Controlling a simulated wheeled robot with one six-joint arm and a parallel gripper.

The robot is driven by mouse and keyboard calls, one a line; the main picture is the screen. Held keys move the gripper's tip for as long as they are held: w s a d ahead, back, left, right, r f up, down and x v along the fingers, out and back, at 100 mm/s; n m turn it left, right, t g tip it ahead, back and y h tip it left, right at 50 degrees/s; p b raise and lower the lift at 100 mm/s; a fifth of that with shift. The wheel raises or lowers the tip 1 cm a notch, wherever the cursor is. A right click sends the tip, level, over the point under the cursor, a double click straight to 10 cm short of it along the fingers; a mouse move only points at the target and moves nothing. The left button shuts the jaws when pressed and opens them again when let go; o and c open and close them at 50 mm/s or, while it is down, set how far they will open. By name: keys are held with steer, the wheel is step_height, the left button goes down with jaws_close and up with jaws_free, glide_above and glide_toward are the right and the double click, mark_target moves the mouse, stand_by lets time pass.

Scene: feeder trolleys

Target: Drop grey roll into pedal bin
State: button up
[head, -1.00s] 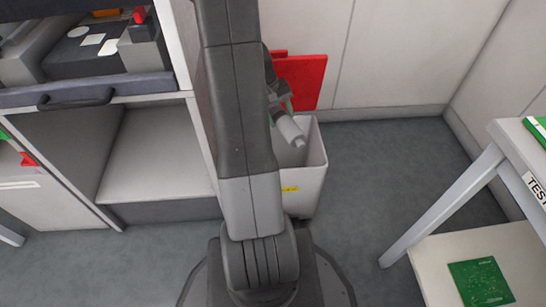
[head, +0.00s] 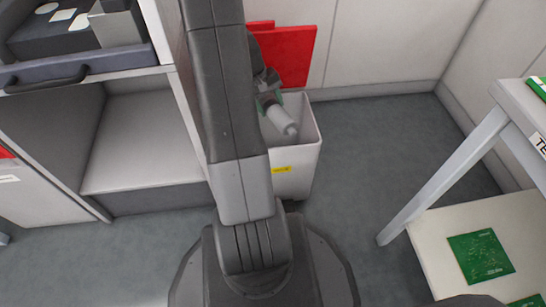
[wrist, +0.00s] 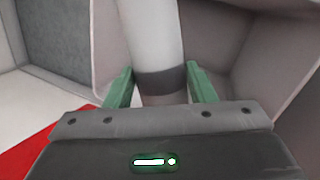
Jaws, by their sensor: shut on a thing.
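The grey roll (head: 281,119) is a pale grey cylinder, with a dark band showing in the wrist view (wrist: 160,82). My gripper (wrist: 160,84) is shut on it, a green finger on each side. The white pedal bin (head: 301,165) stands on the floor with its red lid (head: 288,58) raised at the back and a yellow label on its front. In the head view the roll and my gripper appear over the bin's open mouth, the roll tilted. Pale bin walls surround the roll in the wrist view. My arm hides the bin's left part.
A feeder trolley (head: 150,145) with an open shelf stands left of the bin. On the right is a white table (head: 450,170) with green circuit boards (head: 480,256). The floor (head: 365,150) between bin and table is clear. A wall is behind the bin.

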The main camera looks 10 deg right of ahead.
steer(key=o, duration=1.2)
steer(key=shift+c, duration=0.2)
steer(key=p+v, duration=0.5)
steer(key=v, duration=0.8)
steer(key=shift+r+p, duration=0.3)
steer(key=shift+r, duration=0.1)
steer(key=shift+a, duration=0.1)
steer(key=b+x, duration=0.6)
steer(key=x, duration=0.7)
steer(key=shift+f, duration=0.4)
step_height(320, 180, up, 2)
steer(key=shift+r+p, duration=0.15)
steer(key=shift+p, duration=1)
steer(key=shift+r+p, duration=0.7)
steer(key=shift+r, duration=0.25)
steer(key=shift+f, duration=0.1)
